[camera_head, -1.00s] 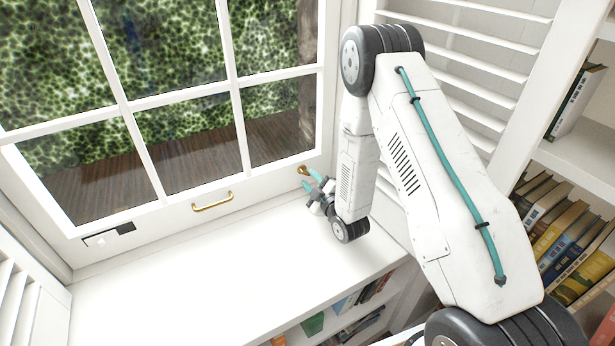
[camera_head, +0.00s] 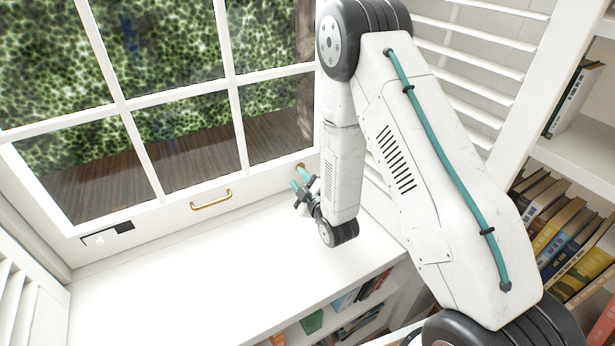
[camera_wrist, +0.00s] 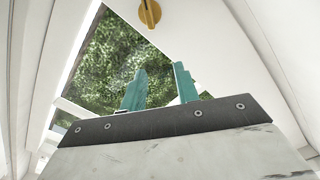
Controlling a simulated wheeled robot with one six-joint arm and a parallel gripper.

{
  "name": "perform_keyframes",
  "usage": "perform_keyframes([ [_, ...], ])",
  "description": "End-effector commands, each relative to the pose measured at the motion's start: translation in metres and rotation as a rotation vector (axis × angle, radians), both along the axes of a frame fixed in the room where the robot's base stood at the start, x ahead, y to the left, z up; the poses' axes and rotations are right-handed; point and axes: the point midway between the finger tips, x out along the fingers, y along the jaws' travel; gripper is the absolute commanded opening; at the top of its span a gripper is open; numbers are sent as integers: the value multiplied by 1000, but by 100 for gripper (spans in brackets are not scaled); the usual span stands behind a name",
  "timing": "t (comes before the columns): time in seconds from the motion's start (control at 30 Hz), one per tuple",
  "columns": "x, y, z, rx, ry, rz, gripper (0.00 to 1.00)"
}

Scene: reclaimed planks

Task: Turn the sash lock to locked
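The brass sash lock (camera_head: 300,166) is a small turn piece on the white bottom rail of the window, at its right end. In the wrist view the lock (camera_wrist: 149,13) shows at the top edge, with a narrow raised grip running roughly up and down the picture; its top is cut off. My gripper (camera_head: 298,179) is just in front of and below the lock in the head view. In the wrist view my gripper (camera_wrist: 158,78) has its two teal fingers apart, with nothing between them. The lock lies beyond the fingertips, and no contact shows.
A brass pull handle (camera_head: 211,200) is on the same rail, left of the lock. A dark plate with a white piece (camera_head: 108,235) is further left. The white sill (camera_head: 200,270) is bare. Louvred shutters (camera_head: 470,70) and bookshelves (camera_head: 570,150) stand on the right.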

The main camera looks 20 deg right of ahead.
Motion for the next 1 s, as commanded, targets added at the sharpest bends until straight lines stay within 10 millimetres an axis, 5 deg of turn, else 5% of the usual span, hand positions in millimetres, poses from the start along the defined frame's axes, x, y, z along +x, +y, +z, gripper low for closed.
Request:
perform_keyframes([
  [0.1, 0, 4, 6, -14, 66, -97, 31],
  [0.47, -4, -26, -16, -10, 219, -290, 31],
  [1.0, 64, -35, -33, -10, 220, -288, 31],
])
